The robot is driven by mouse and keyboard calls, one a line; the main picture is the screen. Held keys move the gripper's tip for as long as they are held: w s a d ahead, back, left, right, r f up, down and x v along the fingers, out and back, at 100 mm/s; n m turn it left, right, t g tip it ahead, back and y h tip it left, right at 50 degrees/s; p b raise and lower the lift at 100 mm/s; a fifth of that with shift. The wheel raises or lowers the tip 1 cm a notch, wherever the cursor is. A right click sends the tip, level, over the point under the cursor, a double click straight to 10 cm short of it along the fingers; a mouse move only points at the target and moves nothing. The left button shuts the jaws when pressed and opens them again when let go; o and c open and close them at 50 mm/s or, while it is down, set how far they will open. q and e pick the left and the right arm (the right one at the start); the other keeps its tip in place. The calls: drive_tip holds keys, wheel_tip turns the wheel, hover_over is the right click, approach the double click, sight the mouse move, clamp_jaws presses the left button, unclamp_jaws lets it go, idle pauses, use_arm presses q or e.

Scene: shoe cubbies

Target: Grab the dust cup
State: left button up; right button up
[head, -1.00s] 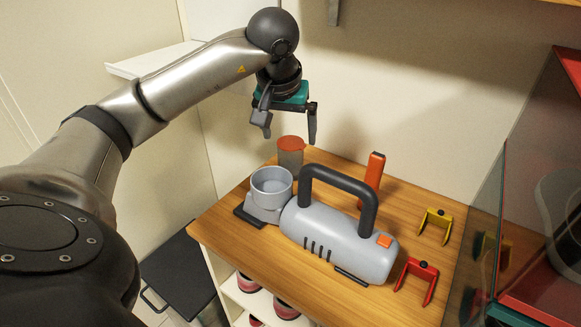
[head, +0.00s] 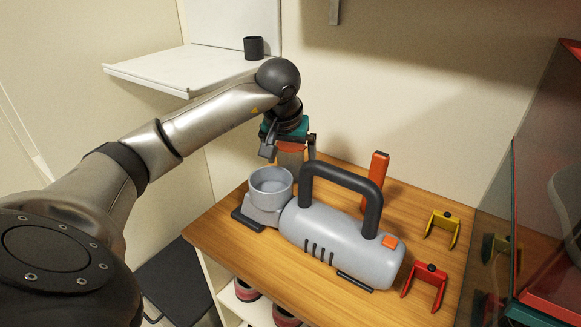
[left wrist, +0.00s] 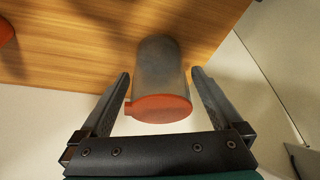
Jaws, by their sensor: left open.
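The dust cup (head: 291,157) is a grey, see-through cylinder with an orange-red lid. It stands upright at the back left of the wooden top, partly hidden by my left gripper in the head view. In the left wrist view the dust cup (left wrist: 160,70) lies between the two fingers, lid toward me, with gaps on both sides. My left gripper (head: 290,155) is open and points down over the lid; it also shows in the left wrist view (left wrist: 160,95). My right gripper is not in view.
A grey vacuum body (head: 340,245) with a black handle and an open round socket (head: 271,182) stands just in front. An orange upright piece (head: 376,180), a yellow clip (head: 443,228) and a red clip (head: 427,285) stand to the right. A wall is close behind.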

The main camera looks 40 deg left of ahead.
use_arm(q)
drive_tip(key=shift+w+f, duration=0.1)
drive_tip(key=shift+f, duration=0.15)
drive_tip(key=c, duration=1.4)
drive_tip(key=shift+o, duration=0.2)
drive_tip(key=shift+r, duration=0.15)
